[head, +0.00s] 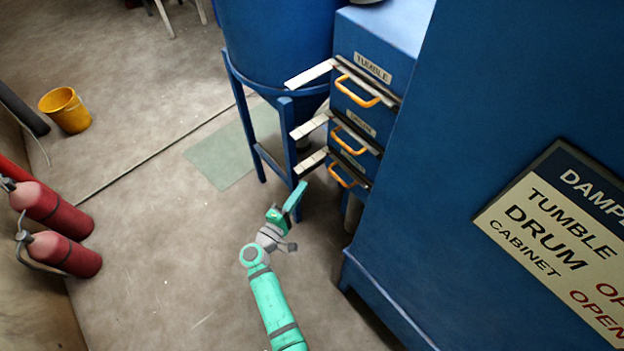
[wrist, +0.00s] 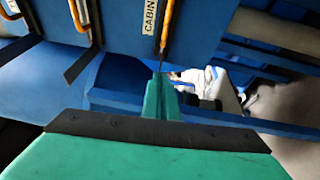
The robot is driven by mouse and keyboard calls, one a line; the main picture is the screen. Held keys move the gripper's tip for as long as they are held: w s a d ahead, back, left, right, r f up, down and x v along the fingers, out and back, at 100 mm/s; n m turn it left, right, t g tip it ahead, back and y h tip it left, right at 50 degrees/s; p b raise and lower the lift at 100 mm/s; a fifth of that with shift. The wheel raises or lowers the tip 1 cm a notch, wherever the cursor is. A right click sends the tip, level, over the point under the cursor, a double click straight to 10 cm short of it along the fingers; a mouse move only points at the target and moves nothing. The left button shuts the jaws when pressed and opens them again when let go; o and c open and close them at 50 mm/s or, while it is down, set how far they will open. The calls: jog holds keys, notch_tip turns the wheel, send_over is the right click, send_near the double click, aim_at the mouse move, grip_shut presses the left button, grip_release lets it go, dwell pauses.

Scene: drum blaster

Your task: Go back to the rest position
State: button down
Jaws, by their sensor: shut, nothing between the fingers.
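My gripper (head: 297,198) is at the end of my green arm in the head view, in the lower middle. Its fingers are together with nothing between them. It is just left of and below the blue cabinet's stacked doors with orange handles. In the wrist view my gripper (wrist: 161,85) points at the blue front, with its tip close below an orange handle (wrist: 167,22) and a "CABIN..." label (wrist: 150,17). From these views I cannot tell whether the tip touches anything.
A blue drum stands on legs (head: 289,135) behind my gripper. A large blue cabinet (head: 430,190) fills the right. Red extinguishers (head: 62,254) and a yellow bucket (head: 66,110) stand left. The middle floor is open.

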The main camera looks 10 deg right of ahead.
jog(key=shift+v, duration=2.55)
jog(key=s+d+f+g+y, duration=0.2)
jog(key=s+f+y, duration=0.2)
jog(key=s+f, duration=0.55)
jog(key=s+a+f+m+g+y, duration=0.15)
jog(key=s+y, duration=0.25)
jog(key=s, duration=0.7)
jog(key=s+r+m+t+y, duration=0.1)
jog(key=s+r+m+t, duration=0.1)
jog(key=s+r+m, duration=0.2)
jog(key=s+r+m+t+y, duration=0.2)
jog(key=s+r+m, duration=0.3)
jog(key=r, duration=1.5)
jog(key=v, duration=0.5)
jog(key=shift+s+d+f, duration=0.2)
jog(key=shift+s, duration=0.1)
jog(key=shift+m, duration=0.25)
